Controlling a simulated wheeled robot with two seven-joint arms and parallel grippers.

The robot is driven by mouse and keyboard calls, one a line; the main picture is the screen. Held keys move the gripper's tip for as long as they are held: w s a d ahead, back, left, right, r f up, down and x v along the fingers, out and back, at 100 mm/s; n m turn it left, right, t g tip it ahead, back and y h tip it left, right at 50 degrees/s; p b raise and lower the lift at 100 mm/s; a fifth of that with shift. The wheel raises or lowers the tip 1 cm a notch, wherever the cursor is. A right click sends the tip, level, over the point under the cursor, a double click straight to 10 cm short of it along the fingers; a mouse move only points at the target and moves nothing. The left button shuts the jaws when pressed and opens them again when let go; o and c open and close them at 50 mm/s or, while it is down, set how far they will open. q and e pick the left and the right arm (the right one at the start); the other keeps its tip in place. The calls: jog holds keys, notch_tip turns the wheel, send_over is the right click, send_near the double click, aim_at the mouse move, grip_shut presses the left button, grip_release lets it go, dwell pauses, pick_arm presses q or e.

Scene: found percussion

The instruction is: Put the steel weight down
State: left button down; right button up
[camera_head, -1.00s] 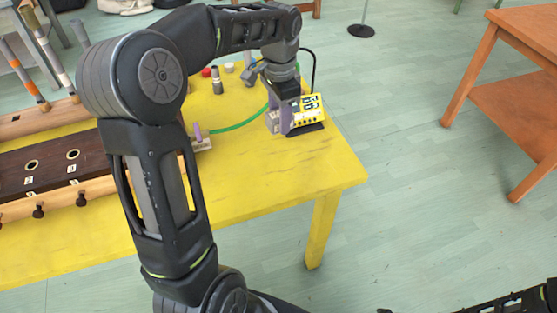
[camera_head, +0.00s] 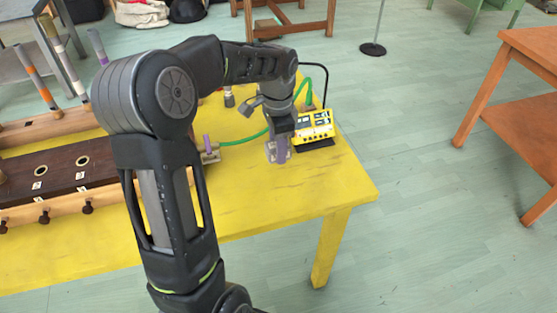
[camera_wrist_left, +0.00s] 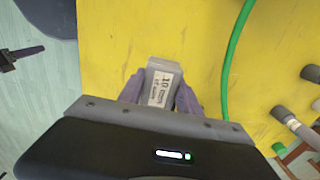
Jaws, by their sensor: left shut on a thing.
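The steel weight (camera_wrist_left: 160,86), a small grey block with a white label reading 10, is between the purple fingers of my left gripper (camera_wrist_left: 161,97) in the left wrist view. The left gripper (camera_head: 279,152) is shut on it. In the head view the gripper points down over the yellow table (camera_head: 240,205), left of a yellow device. The weight (camera_head: 270,152) shows only partly there. I cannot tell whether it touches the table.
The yellow device (camera_head: 314,127) stands close to the right of the gripper. A green cable (camera_head: 245,139) runs behind it. A small grey clamp-like block (camera_head: 210,154) and a dark wooden instrument (camera_head: 60,165) lie to the left. The front right of the table is bare.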

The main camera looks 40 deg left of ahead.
aim_at(278, 169)
pick_arm(q)
jog(key=shift+f, duration=2.45)
jog(key=shift+f, duration=0.1)
jog(key=c, duration=0.8)
grip_release()
jog(key=shift+f, duration=0.1)
jog(key=shift+r, duration=0.2)
notch_tip(278, 169, up, 12)
